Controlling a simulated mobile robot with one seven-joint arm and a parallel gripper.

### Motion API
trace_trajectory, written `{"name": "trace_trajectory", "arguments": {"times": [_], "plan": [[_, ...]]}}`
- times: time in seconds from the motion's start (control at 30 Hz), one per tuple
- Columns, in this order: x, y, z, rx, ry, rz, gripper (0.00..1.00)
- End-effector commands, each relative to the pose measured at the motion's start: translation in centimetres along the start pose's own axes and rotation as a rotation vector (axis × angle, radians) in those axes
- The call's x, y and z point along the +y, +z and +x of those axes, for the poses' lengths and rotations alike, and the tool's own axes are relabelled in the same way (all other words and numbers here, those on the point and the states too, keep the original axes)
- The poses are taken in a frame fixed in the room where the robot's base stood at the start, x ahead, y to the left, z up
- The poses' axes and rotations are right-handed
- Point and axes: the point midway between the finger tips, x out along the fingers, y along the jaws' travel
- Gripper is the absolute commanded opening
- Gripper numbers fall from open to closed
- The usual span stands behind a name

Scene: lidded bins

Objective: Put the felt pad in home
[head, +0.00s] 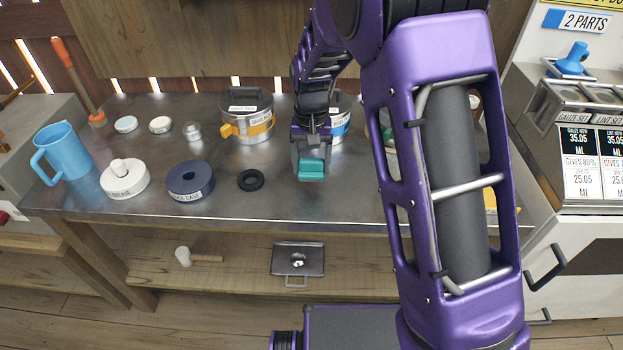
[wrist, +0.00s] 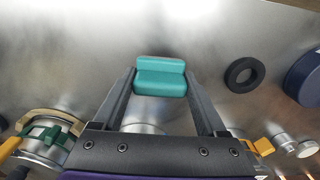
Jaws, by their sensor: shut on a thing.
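My gripper (head: 311,168) hangs over the steel table right of the black ring. Its two fingers are shut on a teal block (head: 311,170), which also shows between the fingertips in the wrist view (wrist: 160,78). The block has a raised step along one side; I cannot tell whether it is the felt pad, as no label shows on it. It appears held above the tabletop. I see no container clearly marked home. A steel pot with a yellow band (head: 247,118) and a pot with a blue band (head: 341,120) stand behind; the second is partly hidden by my gripper.
A black ring (head: 251,180), navy round case (head: 190,182), white lidded tub (head: 124,180) and blue mug (head: 62,153) stand on the steel table (head: 290,205) to the left. A steel lid (head: 298,259) and mallet (head: 186,257) lie on the lower shelf. My arm hides the table's right part.

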Motion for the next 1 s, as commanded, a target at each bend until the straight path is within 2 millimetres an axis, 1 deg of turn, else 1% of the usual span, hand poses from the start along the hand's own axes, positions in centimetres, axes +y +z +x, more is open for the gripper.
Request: {"name": "trace_trajectory", "arguments": {"times": [0.17, 0.33, 0.67, 0.7, 0.77, 0.8, 1.0], "plan": [[0.0, 0.1, 1.6, -0.002, 0.001, -0.001, 0.05], [0.1, 0.1, 4.0, -0.003, 0.002, -0.002, 0.05], [0.0, 0.0, 4.3, 0.0, 0.0, -0.002, 0.05], [0.0, 0.0, 4.2, 0.0, 0.0, -0.002, 0.82], [0.0, 0.0, 4.2, 0.0, 0.001, -0.002, 0.93], [0.0, 0.0, 4.2, 0.0, 0.001, -0.002, 1.0], [0.0, 0.0, 4.2, 0.0, 0.001, -0.002, 1.0]]}}
